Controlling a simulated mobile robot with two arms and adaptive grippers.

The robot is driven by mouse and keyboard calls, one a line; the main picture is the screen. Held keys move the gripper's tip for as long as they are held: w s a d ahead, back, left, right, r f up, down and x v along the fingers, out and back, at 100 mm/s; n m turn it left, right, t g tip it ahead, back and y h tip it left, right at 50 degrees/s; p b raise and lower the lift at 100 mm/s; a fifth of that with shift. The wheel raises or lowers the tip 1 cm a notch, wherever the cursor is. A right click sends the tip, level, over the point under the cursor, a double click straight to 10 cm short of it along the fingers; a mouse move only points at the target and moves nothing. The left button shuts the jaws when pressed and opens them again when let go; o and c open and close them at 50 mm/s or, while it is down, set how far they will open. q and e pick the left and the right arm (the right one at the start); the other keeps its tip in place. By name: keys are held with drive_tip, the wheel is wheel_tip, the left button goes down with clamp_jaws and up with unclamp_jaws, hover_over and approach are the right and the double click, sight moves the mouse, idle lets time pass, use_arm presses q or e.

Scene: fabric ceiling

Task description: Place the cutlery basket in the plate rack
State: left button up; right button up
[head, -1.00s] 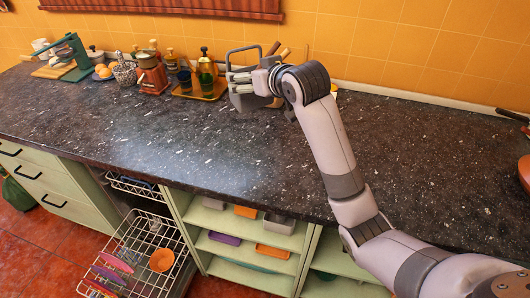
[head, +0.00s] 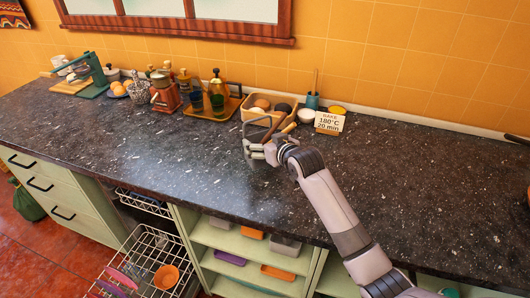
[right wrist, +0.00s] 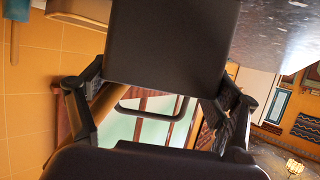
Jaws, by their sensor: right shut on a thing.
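The grey cutlery basket (head: 256,135) with its loop handle is held over the dark worktop. My right gripper (head: 268,146) is shut on it. I cannot tell whether the basket's base touches the worktop. The plate rack (head: 138,242), a white wire rack, is pulled out low at the bottom left, partly cut off by the frame. It holds pink and purple plates and an orange bowl (head: 166,277). My left gripper is not in view.
Behind the basket stand a wooden box (head: 247,108) with round items, a teal utensil pot (head: 312,100) and a recipe card (head: 330,122). A tray (head: 228,106) with bottles is to the left. The worktop's front middle is clear. Open shelves (head: 205,235) adjoin the rack.

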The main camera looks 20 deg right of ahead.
drive_tip(key=shift+f, duration=2.25)
drive_tip(key=o, duration=0.8)
drive_tip(key=shift+f, duration=0.2)
drive_tip(key=o, duration=0.4)
drive_tip(key=shift+c, duration=0.2)
drive_tip(key=shift+r, duration=0.1)
